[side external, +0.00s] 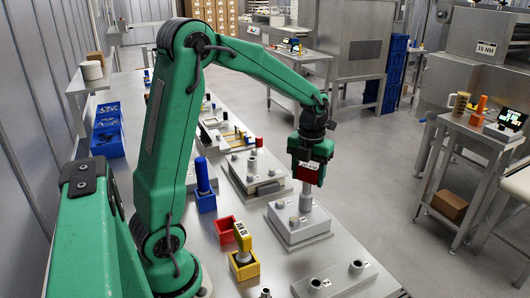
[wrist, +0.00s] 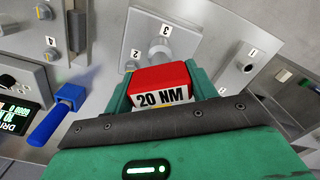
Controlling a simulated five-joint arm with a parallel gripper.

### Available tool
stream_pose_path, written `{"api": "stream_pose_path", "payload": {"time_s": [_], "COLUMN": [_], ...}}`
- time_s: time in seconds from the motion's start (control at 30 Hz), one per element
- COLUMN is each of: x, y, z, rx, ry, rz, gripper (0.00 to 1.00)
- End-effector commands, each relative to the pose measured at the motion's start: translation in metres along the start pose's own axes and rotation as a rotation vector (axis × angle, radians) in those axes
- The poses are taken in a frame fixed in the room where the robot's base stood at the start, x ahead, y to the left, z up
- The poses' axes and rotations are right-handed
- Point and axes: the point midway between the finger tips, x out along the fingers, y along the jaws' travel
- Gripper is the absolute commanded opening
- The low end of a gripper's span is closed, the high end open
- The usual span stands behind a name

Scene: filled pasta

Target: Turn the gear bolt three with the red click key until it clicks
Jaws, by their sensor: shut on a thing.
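The red click key (wrist: 160,76), labelled 20 NM, is held between the jaws of my gripper (side external: 312,165). In the wrist view my gripper (wrist: 160,92) has a green finger on each side of its red head. The key's grey shaft (side external: 305,198) points down at the gear bolt on the pale plate (side external: 284,234). In the wrist view this plate (wrist: 186,37) bears the label 3, and round grey metal of the bolt or shaft shows just beyond the red head. The key hides the bolt's top, so I cannot tell how fully it is seated.
An empty red box (side external: 227,229), a yellow tool (side external: 242,237) in a yellow box and a blue tool (side external: 203,176) in a blue box stand left of the plate. Other bolt plates lie in front (side external: 340,281) and behind (side external: 243,180). A side cart (side external: 470,130) stands right.

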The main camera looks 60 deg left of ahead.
Motion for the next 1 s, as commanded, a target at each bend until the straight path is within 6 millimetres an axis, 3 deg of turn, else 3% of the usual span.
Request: {"api": "stream_pose_path", "payload": {"time_s": [0.13,0.17,0.27,0.3,0.67,1.0], "x": [-0.001,-0.001,0.000,0.000,-0.002,-0.034], "y": [0.000,0.000,0.000,0.000,0.000,0.000], "z": [0.000,0.000,0.000,0.000,0.000,0.001], "rx": [0.001,0.001,0.000,0.000,-0.001,0.000], "ry": [-0.001,-0.001,-0.001,-0.001,0.000,-0.003], "rz": [0.000,0.000,0.000,0.000,0.000,-0.001], "gripper": [0.27,0.60,0.80,0.82,0.82,0.82]}}
